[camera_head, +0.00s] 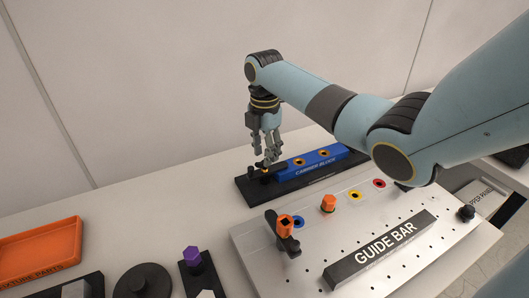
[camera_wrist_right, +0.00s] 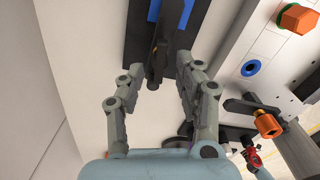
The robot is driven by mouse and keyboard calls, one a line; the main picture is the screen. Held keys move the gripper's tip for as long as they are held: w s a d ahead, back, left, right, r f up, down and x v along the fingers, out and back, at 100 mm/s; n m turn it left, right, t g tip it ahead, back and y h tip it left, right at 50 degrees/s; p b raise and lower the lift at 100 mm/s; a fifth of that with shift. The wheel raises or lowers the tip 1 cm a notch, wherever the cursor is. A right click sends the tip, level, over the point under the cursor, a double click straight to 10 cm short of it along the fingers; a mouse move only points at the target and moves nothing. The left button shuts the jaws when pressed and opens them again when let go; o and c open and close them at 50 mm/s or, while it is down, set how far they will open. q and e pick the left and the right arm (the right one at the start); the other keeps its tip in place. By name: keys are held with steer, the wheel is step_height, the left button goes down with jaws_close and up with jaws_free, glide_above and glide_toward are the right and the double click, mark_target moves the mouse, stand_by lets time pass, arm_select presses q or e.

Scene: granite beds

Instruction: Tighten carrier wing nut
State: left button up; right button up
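The carrier block (camera_head: 318,163) is a blue labelled bar on a black base (camera_head: 288,188), behind the guide bar plate. A dark wing-nut-like part (camera_head: 261,168) sits at the base's left end; its shape is unclear. My right gripper (camera_head: 267,157) points down over that end, fingers apart. In the right wrist view, the right gripper (camera_wrist_right: 160,68) has its fingertips on either side of a black part with a brownish tip (camera_wrist_right: 155,68), with gaps visible to both fingers. The blue block (camera_wrist_right: 174,12) shows at the top there. My left gripper is not in view.
A pale plate (camera_head: 315,250) holds a dark GUIDE BAR (camera_head: 380,250), an orange hex knob (camera_head: 328,203) and an orange-ended clamp (camera_head: 287,232). An orange tray (camera_head: 40,252), a purple-topped part (camera_head: 192,256) and a black disc (camera_head: 143,282) stand left. Bench left of the black base is clear.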

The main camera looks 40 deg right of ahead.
steer(key=shift+f, duration=0.1)
steer(key=shift+f+b, duration=0.7)
steer(key=shift+f, duration=0.5)
jaws_close()
